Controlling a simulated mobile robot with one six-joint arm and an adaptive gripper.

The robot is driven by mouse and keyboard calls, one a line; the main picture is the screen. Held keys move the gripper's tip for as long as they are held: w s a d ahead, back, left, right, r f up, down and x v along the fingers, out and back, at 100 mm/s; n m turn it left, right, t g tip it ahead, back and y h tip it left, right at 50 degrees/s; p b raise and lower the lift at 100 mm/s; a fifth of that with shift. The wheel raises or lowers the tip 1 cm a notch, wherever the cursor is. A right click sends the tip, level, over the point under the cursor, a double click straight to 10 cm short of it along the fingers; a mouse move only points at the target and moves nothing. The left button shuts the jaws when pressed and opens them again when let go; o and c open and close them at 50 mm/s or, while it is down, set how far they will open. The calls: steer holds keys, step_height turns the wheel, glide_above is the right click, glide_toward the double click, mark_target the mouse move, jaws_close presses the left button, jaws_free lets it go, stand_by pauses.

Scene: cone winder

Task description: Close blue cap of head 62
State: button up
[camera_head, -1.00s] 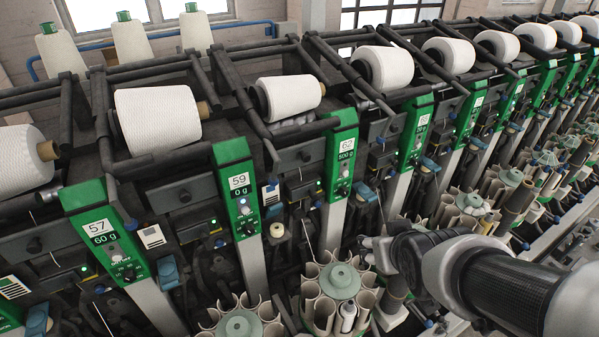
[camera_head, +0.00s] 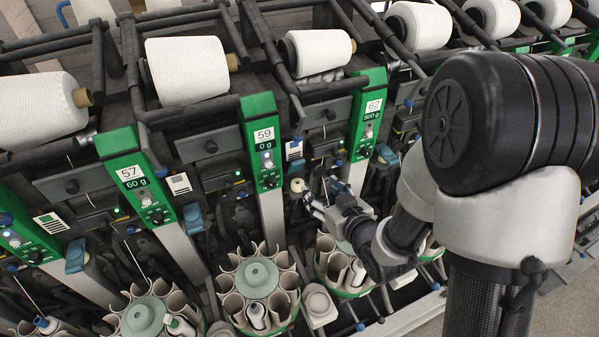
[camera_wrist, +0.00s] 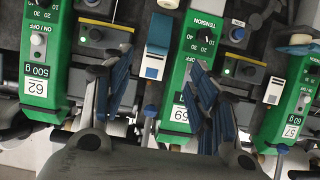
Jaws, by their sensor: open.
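Head 62 has a green panel (camera_head: 372,110) reading 62 and 500 g; it shows upside down at the left of the wrist view (camera_wrist: 38,70). A blue flap-like part (camera_head: 385,153) sits at the right of this panel, partly beside my arm. A small blue knob (camera_head: 338,163) is at its left. I cannot tell which is the named cap, or whether it is open. My gripper (camera_head: 326,197) is open and empty, low in front of the machine between heads 59 and 62. In the wrist view its fingers (camera_wrist: 158,85) are spread, the right one overlapping panel 59.
Green panels of head 59 (camera_head: 264,150) and head 57 (camera_head: 146,185) stand to the left. White yarn cones (camera_head: 319,50) sit above on dark arms. Round bobbin magazines (camera_head: 258,285) project below, close under my gripper. Floor shows at the lower right.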

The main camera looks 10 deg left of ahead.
mark_target(297, 167)
steer(key=b+x, duration=0.4)
steer(key=x, duration=1.2)
steer(key=shift+c, duration=0.4)
steer(key=c, duration=1.2)
